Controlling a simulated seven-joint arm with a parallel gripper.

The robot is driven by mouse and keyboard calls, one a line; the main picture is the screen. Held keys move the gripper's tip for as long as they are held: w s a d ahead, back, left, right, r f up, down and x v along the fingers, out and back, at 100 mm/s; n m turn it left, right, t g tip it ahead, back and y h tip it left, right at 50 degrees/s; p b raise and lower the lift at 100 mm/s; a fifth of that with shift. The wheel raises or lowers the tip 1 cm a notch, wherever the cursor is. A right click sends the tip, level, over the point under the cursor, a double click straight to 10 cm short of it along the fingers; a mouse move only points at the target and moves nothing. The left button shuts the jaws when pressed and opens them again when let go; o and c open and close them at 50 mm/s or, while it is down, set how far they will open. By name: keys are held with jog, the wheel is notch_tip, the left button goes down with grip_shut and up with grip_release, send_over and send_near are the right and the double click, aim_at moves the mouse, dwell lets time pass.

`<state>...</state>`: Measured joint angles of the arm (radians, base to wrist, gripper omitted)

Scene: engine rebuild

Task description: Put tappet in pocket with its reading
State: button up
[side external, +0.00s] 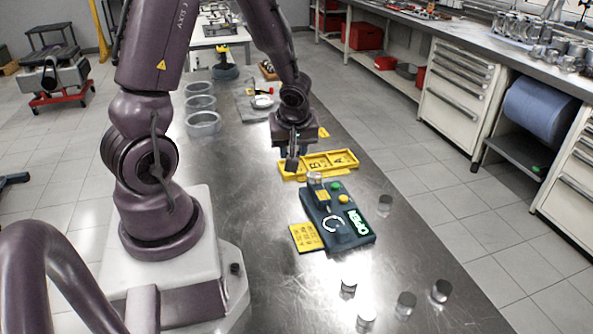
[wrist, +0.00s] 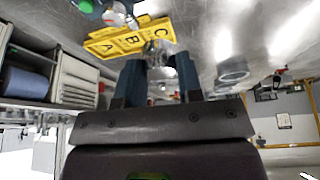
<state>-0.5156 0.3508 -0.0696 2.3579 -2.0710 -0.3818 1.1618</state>
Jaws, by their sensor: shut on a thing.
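My gripper (side external: 292,162) is low over the left end of the yellow tray (side external: 345,167), which has pockets lettered A, B and C. In the wrist view, the two fingers (wrist: 160,70) are shut on a shiny metal tappet (wrist: 157,50) by the C end of the tray (wrist: 104,46). I cannot tell whether the tappet is inside pocket C or above it; the fingers hide it in the side view. The dark gauge (side external: 337,232) stands in front of the tray, its green display (side external: 357,222) reading OPEN. A yellow card (side external: 306,237) with small, unreadable print lies beside it.
Several loose metal tappets stand on the steel bench, one (side external: 385,204) right of the gauge and others, such as this one (side external: 405,304), nearer the front. Clear round containers (side external: 203,123) stand at the back left. The bench's right edge borders open floor.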

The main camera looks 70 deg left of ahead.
jog(key=s+a+n, duration=0.1)
jog(key=s+a, duration=0.3)
jog(key=s, duration=0.1)
jog(key=w+a+f, duration=0.8)
jog(key=w+a, duration=0.1)
jog(key=shift+f, duration=0.4)
jog(key=shift+a+f, duration=0.2)
jog(key=shift+f, duration=0.1)
jog(key=shift+w+a+f, duration=0.1)
jog(key=shift+w+f, duration=0.05)
jog(key=shift+f, duration=1.5)
jog(key=shift+f, duration=0.15)
jog(key=o, duration=0.6)
